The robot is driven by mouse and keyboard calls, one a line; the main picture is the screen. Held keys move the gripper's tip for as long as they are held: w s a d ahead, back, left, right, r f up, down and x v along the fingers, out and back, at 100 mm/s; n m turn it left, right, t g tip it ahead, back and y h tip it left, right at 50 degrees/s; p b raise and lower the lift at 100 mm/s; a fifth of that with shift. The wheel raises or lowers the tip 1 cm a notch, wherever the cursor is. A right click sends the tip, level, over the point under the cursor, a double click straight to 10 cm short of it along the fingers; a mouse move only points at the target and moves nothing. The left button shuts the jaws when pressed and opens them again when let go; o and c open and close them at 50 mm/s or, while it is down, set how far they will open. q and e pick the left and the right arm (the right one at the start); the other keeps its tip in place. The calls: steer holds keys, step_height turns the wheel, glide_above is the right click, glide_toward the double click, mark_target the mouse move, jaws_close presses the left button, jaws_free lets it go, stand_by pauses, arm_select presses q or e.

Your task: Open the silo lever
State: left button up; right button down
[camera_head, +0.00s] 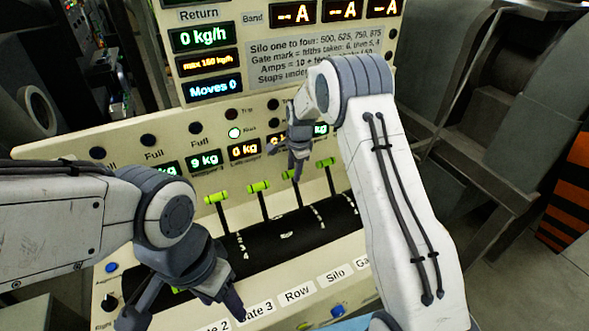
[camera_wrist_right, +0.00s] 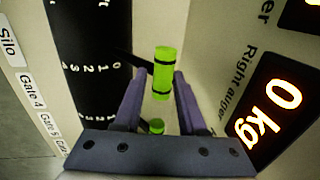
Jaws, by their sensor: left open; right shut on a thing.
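Several green-handled levers rise from the black drum panel in the head view. My right gripper (camera_head: 297,160) is around a green lever handle (camera_head: 290,174). In the right wrist view this handle (camera_wrist_right: 162,73) is held between the two fingers of the gripper (camera_wrist_right: 161,78), roughly in line with the "Silo" label (camera_wrist_right: 9,47). The "Silo" label also shows in the head view (camera_head: 336,274) on the panel's front strip. My left gripper (camera_head: 185,303) is open at lower left, in front of the panel, and partly hides another green piece.
Other green handles (camera_head: 216,198) (camera_head: 258,187) (camera_head: 325,163) stand close to either side. Another handle (camera_wrist_right: 156,126) shows just behind the right gripper's base. My right arm covers the panel's right part.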

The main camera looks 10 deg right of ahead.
arm_select(q)
steer(key=shift+f, duration=0.1)
arm_select(e)
steer(key=shift+w+a+r, duration=0.15)
steer(key=shift+w+r, duration=0.15)
stand_by(0.5)
